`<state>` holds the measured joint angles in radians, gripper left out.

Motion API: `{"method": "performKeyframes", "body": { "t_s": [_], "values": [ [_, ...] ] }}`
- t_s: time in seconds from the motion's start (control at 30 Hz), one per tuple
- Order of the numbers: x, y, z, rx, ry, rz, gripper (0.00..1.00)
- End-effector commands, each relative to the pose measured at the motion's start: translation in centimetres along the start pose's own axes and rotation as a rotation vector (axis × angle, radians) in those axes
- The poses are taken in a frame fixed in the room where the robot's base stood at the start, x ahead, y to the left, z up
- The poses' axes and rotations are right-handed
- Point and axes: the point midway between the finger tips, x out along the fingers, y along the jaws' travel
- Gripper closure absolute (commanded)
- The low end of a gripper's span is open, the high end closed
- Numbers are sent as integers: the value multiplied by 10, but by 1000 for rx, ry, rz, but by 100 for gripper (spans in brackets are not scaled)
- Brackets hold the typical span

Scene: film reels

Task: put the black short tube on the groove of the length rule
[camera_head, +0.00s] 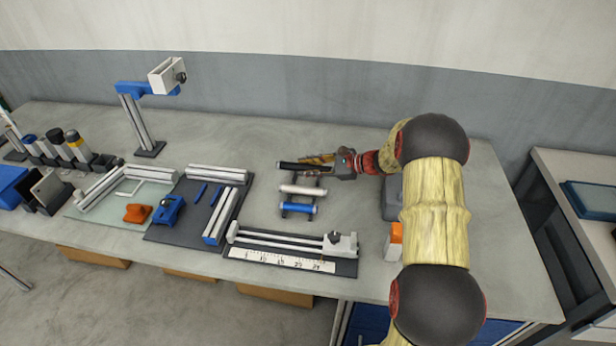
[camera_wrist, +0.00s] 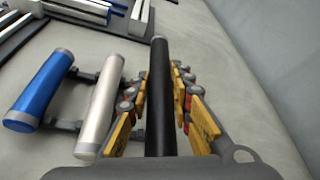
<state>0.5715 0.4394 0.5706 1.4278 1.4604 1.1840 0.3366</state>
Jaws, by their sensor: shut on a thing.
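The black short tube (camera_wrist: 160,100) is between the yellow-padded fingers of my gripper (camera_wrist: 162,92) in the wrist view, with its grey cap at the far end. In the head view my gripper (camera_head: 320,163) is shut on the black tube (camera_head: 291,166), at the back of a small dark rack. Whether the tube is clear of the rack is hidden. The length rule (camera_head: 283,261) lies at the table's front edge, with a white numbered scale, rails forming a groove (camera_head: 281,243), and a grey end block at its right.
A white tube (camera_head: 303,190) and a blue tube (camera_head: 298,208) rest on the rack in front of my gripper. A grey box (camera_head: 391,197) and an orange-topped box (camera_head: 395,243) stand to the right. Framed mats with blue parts lie left. The table behind the rack is clear.

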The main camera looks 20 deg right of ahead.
Motion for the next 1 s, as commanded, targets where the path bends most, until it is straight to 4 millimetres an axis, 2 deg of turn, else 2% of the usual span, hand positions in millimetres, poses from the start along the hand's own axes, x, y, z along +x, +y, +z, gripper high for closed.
{"method": "performKeyframes", "body": {
  "t_s": [0.2,0.33,0.77,0.8,1.0],
  "values": [
    [8,-4,-21,1,0,0,100],
    [14,4,-36,0,-1,0,100],
    [16,6,-40,-1,-1,0,100],
    [16,6,-41,0,0,0,78],
    [16,6,-40,0,0,0,66]
  ]
}}
